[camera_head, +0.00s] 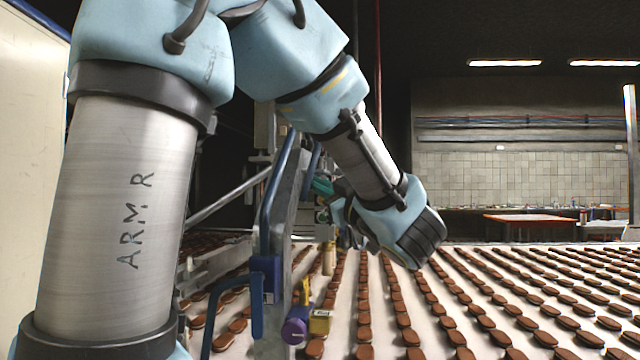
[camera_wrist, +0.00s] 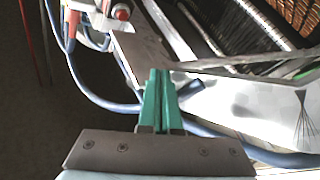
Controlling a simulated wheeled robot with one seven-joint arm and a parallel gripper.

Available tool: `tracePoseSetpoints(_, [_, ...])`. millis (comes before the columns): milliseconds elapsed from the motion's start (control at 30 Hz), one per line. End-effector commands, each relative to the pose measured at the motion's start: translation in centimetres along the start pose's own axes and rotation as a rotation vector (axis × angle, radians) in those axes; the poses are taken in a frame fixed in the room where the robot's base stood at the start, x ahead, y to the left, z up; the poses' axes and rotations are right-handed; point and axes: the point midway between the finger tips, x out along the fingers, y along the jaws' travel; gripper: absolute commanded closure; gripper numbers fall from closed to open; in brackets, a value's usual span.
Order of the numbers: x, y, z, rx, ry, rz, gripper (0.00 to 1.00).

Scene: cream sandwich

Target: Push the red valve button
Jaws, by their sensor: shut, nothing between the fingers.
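The red button (camera_wrist: 122,14) is a small round red cap on a pale fitting near the top edge of the wrist view, left of centre. My gripper (camera_wrist: 160,74) has two green fingers, pressed together with nothing between them. In the wrist view their tips point up the picture, and the button lies above and left of them, apart from them. In the head view my gripper (camera_head: 322,187) shows as a small green patch beside the machine frame, partly hidden by my wrist. I cannot make out the red button in the head view.
Blue hoses (camera_wrist: 95,98) curve around the fitting and behind my fingers. In the head view, a blue pipe frame (camera_head: 272,190), a purple cylinder (camera_head: 296,326) and a yellow block (camera_head: 320,321) stand at the side of the conveyor (camera_head: 385,320), which carries rows of brown biscuits.

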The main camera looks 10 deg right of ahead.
Motion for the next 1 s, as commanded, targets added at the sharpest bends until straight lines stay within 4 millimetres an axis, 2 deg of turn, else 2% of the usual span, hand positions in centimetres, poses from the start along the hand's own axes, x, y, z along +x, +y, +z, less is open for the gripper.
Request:
tracePoseSetpoints(267, [0.5, 0.4, 0.3, 0.001, 0.0, -0.001, 1.0])
tracePoseSetpoints(700, [4.5, 3.3, 3.1, 0.002, -0.001, 0.0, 1.0])
tracePoseSetpoints(1000, [6.0, 4.3, 4.4, 0.0, -0.001, 0.0, 1.0])
